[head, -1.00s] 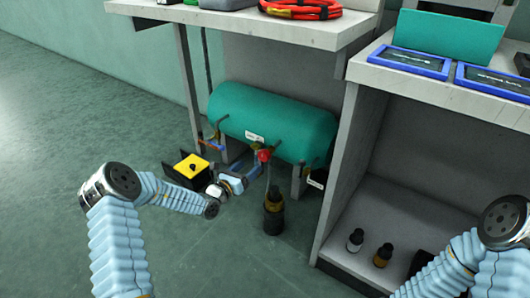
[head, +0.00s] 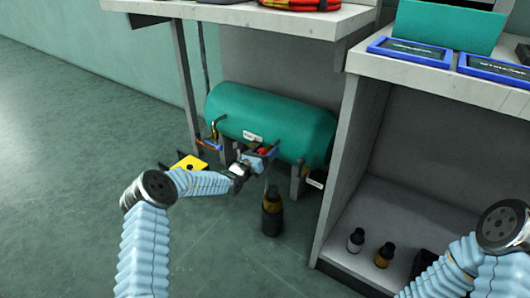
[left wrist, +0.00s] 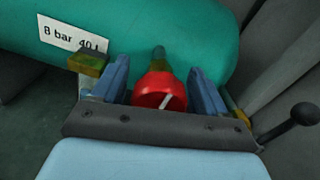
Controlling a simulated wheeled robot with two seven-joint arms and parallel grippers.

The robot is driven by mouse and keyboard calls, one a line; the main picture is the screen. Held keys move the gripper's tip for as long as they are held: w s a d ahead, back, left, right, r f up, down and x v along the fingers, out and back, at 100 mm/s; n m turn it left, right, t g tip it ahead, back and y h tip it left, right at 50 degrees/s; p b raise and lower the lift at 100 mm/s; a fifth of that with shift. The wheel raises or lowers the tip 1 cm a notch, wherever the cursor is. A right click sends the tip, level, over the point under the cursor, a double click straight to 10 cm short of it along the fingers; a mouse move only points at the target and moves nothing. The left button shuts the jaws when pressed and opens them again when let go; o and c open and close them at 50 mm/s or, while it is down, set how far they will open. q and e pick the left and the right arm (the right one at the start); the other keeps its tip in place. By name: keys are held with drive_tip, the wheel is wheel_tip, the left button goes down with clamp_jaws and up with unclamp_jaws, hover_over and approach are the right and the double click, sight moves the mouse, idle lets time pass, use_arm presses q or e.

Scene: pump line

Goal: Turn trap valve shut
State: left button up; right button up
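The trap valve's red knob (left wrist: 160,91) has a white mark slanting up to the right and sits by the teal tank (left wrist: 150,25). In the head view the knob (head: 263,151) is partly hidden by my left gripper (head: 258,155), low in front of the tank (head: 272,122). In the left wrist view the two blue fingers of my left gripper (left wrist: 162,85) stand either side of the knob, with what look like narrow gaps, so it appears open around it. My right forearm shows at the right of the head view; its gripper is out of view.
A dark bottle (head: 271,212) stands on the floor below the knob. A yellow-topped box (head: 188,162) is left of the gripper. In the left wrist view a brass-coloured fitting (left wrist: 88,64) and a black ball-ended lever (left wrist: 303,114) flank the fingers. A shelf unit (head: 345,150) stands right.

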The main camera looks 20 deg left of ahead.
use_arm(q)
drive_tip(key=c, duration=0.8)
drive_tip(key=shift+c, duration=0.3)
drive_tip(key=shift+m, duration=0.4)
drive_tip(key=shift+d+r+m+p, duration=0.1)
drive_tip(key=shift+m+p, duration=0.45)
drive_tip(key=shift+m, duration=0.05)
drive_tip(key=shift+m+p, duration=0.35)
drive_tip(key=shift+m, duration=0.45)
drive_tip(key=m, duration=0.4)
drive_tip(key=shift+d+m, duration=0.1)
drive_tip(key=shift+m, duration=0.2)
drive_tip(key=m, duration=0.4)
drive_tip(key=shift+s+d+f, duration=0.1)
drive_tip(key=shift+f, duration=0.15)
drive_tip(key=m+b, duration=0.2)
drive_tip(key=m, duration=0.3)
drive_tip(key=shift+d+f+m+b, duration=0.1)
drive_tip(key=shift+f+m+b, duration=0.05)
drive_tip(key=shift+m+b, duration=0.2)
